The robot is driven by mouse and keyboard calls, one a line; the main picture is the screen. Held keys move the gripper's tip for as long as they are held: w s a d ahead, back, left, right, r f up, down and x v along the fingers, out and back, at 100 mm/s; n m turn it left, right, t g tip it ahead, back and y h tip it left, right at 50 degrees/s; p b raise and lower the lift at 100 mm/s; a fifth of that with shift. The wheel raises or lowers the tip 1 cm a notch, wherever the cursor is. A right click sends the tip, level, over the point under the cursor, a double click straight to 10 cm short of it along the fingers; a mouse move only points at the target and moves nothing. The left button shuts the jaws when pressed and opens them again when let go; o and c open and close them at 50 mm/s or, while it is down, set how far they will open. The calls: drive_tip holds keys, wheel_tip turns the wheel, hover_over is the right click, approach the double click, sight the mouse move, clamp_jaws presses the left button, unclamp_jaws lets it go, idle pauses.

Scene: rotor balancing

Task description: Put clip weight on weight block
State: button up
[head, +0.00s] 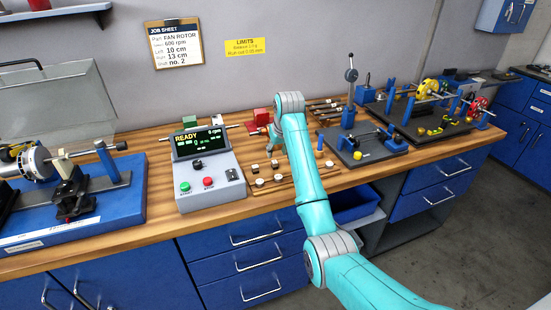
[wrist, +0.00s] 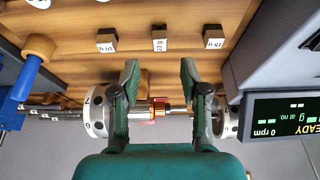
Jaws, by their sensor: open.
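In the wrist view my gripper (wrist: 160,72) is open, with its two fingers apart and nothing gripped. Small dark weights with white gram labels stand on the wood past the fingertips: one at left (wrist: 106,40), one in the middle (wrist: 159,40) in line with the gap, and one at right (wrist: 213,37). I cannot tell which of these is the clip weight. In the head view my gripper (head: 276,140) is low over the bench, behind the small weights (head: 275,165). The wooden strip with pale round pieces (head: 280,179) may be the weight block; I cannot tell.
The console (head: 205,165) reading READY stands left of my gripper. A blue-posted stand (head: 365,142) is to the right. A blue balancing machine (head: 110,205) is far left.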

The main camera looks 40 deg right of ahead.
drive_tip(key=shift+v, duration=2.65)
